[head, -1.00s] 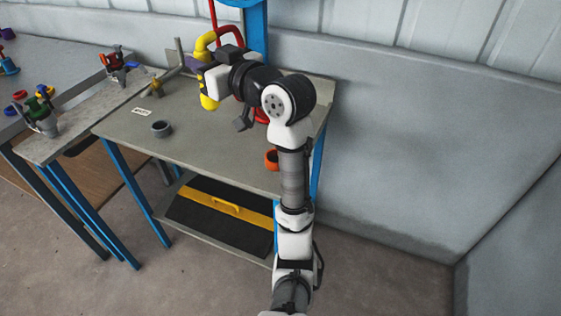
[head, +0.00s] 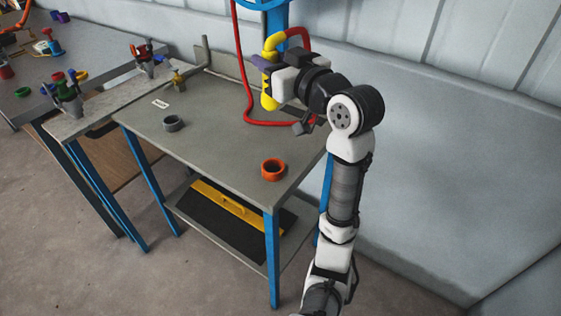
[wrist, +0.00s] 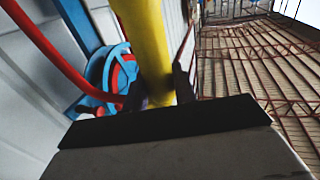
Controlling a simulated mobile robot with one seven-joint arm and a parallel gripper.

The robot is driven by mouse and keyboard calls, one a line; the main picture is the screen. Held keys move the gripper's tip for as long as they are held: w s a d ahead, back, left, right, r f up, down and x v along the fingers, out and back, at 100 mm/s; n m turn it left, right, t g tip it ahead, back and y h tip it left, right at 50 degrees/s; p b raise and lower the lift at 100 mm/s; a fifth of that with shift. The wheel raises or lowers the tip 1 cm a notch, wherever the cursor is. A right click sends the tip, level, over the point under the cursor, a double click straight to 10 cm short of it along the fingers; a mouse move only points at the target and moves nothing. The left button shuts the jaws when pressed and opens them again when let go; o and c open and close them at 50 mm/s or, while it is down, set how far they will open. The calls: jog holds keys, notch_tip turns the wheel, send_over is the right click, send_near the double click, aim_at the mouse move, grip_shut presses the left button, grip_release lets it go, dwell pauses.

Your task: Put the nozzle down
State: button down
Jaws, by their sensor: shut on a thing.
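The nozzle (head: 268,90) is yellow, with a curved top, and hangs roughly upright above the back of the grey workbench (head: 222,150). My gripper (head: 267,68) is shut around its upper part, and the nozzle's lower end points down, apparently clear of the bench top. In the wrist view the yellow nozzle (wrist: 146,45) stands between my dark fingers. A red hose (head: 243,75) loops down behind it along the back of the bench; it also crosses the wrist view's left side (wrist: 55,55).
An orange ring (head: 272,170) sits near the bench's front right corner, a grey ring (head: 173,123) at the left. A brass fitting (head: 178,79) stands at the back left. The bench middle is clear. A blue hose reel (head: 262,4) is above; the wall is behind.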

notch_tip(320, 180, down, 20)
jog(key=shift+r+p, duration=0.25)
jog(key=shift+p, duration=0.05)
jog(key=shift+a, duration=0.1)
jog(key=shift+f, duration=0.15)
jog(key=c, duration=1.1)
grip_release()
jog(key=b+v, duration=0.3)
jog(key=v, duration=0.9)
jog(key=shift+b, duration=0.35)
